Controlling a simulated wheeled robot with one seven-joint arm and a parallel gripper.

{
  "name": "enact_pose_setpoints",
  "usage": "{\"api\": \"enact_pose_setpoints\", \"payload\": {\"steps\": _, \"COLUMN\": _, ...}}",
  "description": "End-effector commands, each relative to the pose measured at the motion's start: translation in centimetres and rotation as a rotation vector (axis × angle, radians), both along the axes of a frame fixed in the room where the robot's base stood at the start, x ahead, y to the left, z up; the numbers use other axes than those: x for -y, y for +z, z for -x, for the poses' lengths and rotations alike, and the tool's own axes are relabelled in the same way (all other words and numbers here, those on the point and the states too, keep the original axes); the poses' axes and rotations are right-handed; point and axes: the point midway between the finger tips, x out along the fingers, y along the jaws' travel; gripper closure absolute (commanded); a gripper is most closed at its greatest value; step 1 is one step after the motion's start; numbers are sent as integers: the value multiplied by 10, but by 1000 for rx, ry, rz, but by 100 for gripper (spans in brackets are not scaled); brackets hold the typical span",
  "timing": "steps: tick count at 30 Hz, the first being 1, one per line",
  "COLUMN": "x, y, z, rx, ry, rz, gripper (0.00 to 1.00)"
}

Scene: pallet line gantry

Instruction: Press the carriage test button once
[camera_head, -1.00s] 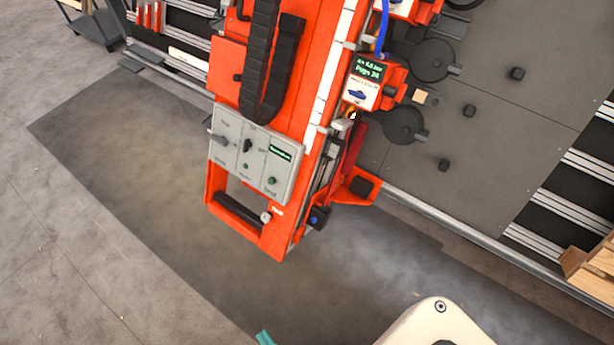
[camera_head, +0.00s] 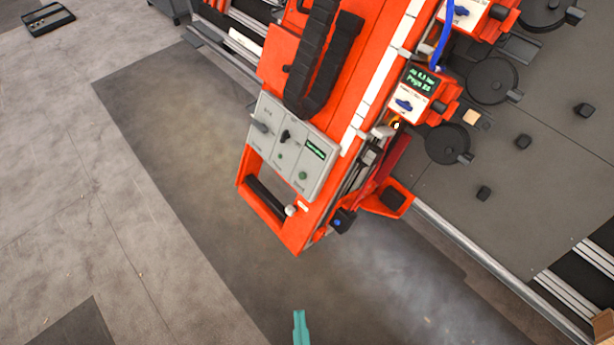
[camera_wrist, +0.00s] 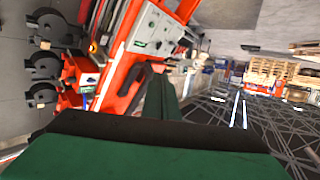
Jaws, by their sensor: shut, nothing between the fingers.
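The orange carriage (camera_head: 283,232) carries a grey control panel (camera_head: 262,151) with a dark rotary knob (camera_head: 285,134), a grey switch (camera_head: 260,126), a green button (camera_head: 302,175), a smaller green spot (camera_head: 280,156) and a small green-lit display (camera_head: 315,148). The panel's lettering is too small to read, so I cannot tell which control is the test button. The panel also shows in the wrist view (camera_wrist: 152,32). My gripper (camera_head: 301,325) is shut and empty, below the carriage's handle end in the head view and apart from it. In the wrist view its green fingers (camera_wrist: 160,100) point towards the carriage.
A black handle bar (camera_head: 267,199) and a black box with a blue spot (camera_head: 343,221) are at the carriage's lower end. A small orange unit (camera_head: 412,95) with a screen and dark round parts (camera_head: 447,143) stand to the right.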

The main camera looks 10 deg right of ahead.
Motion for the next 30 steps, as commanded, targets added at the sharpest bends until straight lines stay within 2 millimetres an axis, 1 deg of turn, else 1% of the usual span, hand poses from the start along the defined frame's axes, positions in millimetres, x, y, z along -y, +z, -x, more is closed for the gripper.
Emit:
{"api": "enact_pose_setpoints", "payload": {"steps": 5, "x": -1, "y": -3, "z": -3, "rx": 0, "ry": 2, "rz": 3, "gripper": 100}}
{"api": "enact_pose_setpoints", "payload": {"steps": 8, "x": -2, "y": -14, "z": -11, "rx": -4, "ry": 6, "rz": 12, "gripper": 100}}
{"api": "enact_pose_setpoints", "payload": {"steps": 11, "x": -8, "y": -34, "z": -29, "rx": -12, "ry": 17, "rz": 30, "gripper": 100}}
{"api": "enact_pose_setpoints", "payload": {"steps": 14, "x": -12, "y": -59, "z": -54, "rx": -23, "ry": 28, "rz": 56, "gripper": 100}}
{"api": "enact_pose_setpoints", "payload": {"steps": 15, "x": -14, "y": -69, "z": -66, "rx": -29, "ry": 33, "rz": 69, "gripper": 100}}
{"api": "enact_pose_setpoints", "payload": {"steps": 17, "x": -16, "y": -84, "z": -83, "rx": -38, "ry": 40, "rz": 86, "gripper": 100}}
{"api": "enact_pose_setpoints", "payload": {"steps": 18, "x": -18, "y": -93, "z": -95, "rx": -44, "ry": 45, "rz": 98, "gripper": 100}}
{"api": "enact_pose_setpoints", "payload": {"steps": 20, "x": -21, "y": -105, "z": -115, "rx": -52, "ry": 52, "rz": 118, "gripper": 100}}
{"api": "enact_pose_setpoints", "payload": {"steps": 21, "x": -23, "y": -113, "z": -128, "rx": -58, "ry": 57, "rz": 130, "gripper": 100}}
{"api": "enact_pose_setpoints", "payload": {"steps": 23, "x": -25, "y": -123, "z": -149, "rx": -68, "ry": 64, "rz": 151, "gripper": 100}}
{"api": "enact_pose_setpoints", "payload": {"steps": 24, "x": -26, "y": -129, "z": -163, "rx": -73, "ry": 67, "rz": 165, "gripper": 100}}
{"api": "enact_pose_setpoints", "payload": {"steps": 26, "x": -28, "y": -138, "z": -185, "rx": -81, "ry": 73, "rz": 185, "gripper": 100}}
{"api": "enact_pose_setpoints", "payload": {"steps": 27, "x": -30, "y": -142, "z": -200, "rx": -87, "ry": 76, "rz": 201, "gripper": 100}}
{"api": "enact_pose_setpoints", "payload": {"steps": 29, "x": -32, "y": -149, "z": -223, "rx": -95, "ry": 83, "rz": 223, "gripper": 100}}
{"api": "enact_pose_setpoints", "payload": {"steps": 30, "x": -33, "y": -152, "z": -238, "rx": -100, "ry": 86, "rz": 237, "gripper": 100}}
